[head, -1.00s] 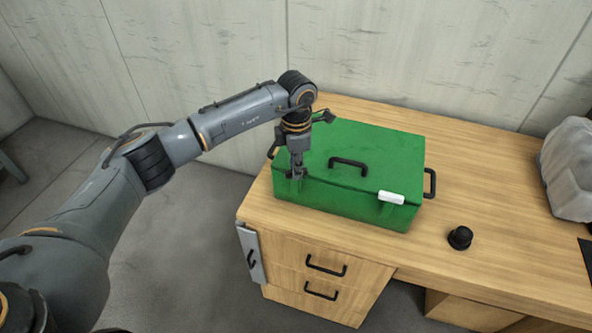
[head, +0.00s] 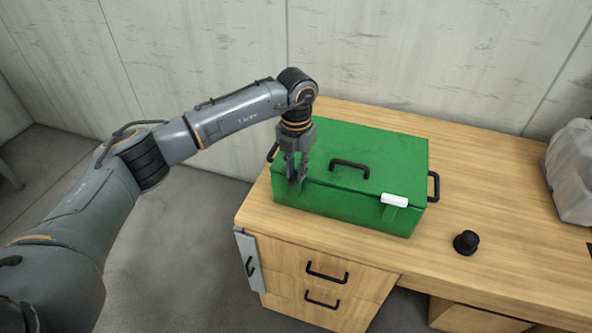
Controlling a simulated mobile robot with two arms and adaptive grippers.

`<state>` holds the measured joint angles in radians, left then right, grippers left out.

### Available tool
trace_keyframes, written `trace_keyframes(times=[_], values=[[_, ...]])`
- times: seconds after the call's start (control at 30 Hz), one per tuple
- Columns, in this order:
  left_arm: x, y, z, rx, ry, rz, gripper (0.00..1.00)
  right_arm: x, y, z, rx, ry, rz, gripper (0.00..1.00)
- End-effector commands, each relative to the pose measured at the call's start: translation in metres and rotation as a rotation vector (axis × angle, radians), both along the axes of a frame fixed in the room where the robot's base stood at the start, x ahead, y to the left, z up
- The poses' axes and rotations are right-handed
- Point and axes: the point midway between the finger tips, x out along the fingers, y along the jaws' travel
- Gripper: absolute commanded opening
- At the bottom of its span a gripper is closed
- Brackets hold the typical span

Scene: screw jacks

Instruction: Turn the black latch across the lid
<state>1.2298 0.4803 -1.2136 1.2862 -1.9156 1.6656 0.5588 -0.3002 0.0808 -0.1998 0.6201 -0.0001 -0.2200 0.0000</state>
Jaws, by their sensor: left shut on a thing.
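A green box (head: 318,200) with a closed lid (head: 390,150) stands on the wooden desk. A black handle (head: 350,164) is on top of the lid, and a white latch (head: 395,200) sits at the right of its front edge. My left gripper (head: 297,181) points down at the left of the front edge. It is shut on the black latch there, which its fingers mostly hide, so I cannot tell the latch's exact angle. My right gripper is out of view.
A black knob-like object (head: 466,242) stands on the desk (head: 490,190) right of the box. A pale grey lump (head: 572,170) is at the right edge. Black side handles (head: 433,187) stick out from the box.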

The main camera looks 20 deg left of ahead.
Motion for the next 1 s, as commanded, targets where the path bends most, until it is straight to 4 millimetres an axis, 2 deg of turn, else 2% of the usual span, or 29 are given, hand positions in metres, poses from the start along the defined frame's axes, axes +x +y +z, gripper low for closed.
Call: trace_keyframes(times=[0.3,0.83,0.87,0.9,0.97,1.0], values=[[0.0010,0.0003,0.0013,0.000,-0.003,0.120,0.00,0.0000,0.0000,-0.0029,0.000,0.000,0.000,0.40],[0.0011,0.0003,0.0018,-0.002,-0.004,0.144,0.00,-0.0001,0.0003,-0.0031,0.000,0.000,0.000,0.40],[0.0011,0.0003,0.0018,-0.002,-0.004,0.144,0.17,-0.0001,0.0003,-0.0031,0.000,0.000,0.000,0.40],[0.0011,0.0003,0.0017,-0.002,-0.004,0.144,0.25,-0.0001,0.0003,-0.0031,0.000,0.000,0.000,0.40],[0.0010,0.0002,0.0015,-0.001,-0.003,0.144,0.37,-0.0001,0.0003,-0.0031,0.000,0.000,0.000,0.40],[0.0009,0.0003,0.0013,0.000,-0.003,0.143,0.38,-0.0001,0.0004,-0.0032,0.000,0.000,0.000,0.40]])
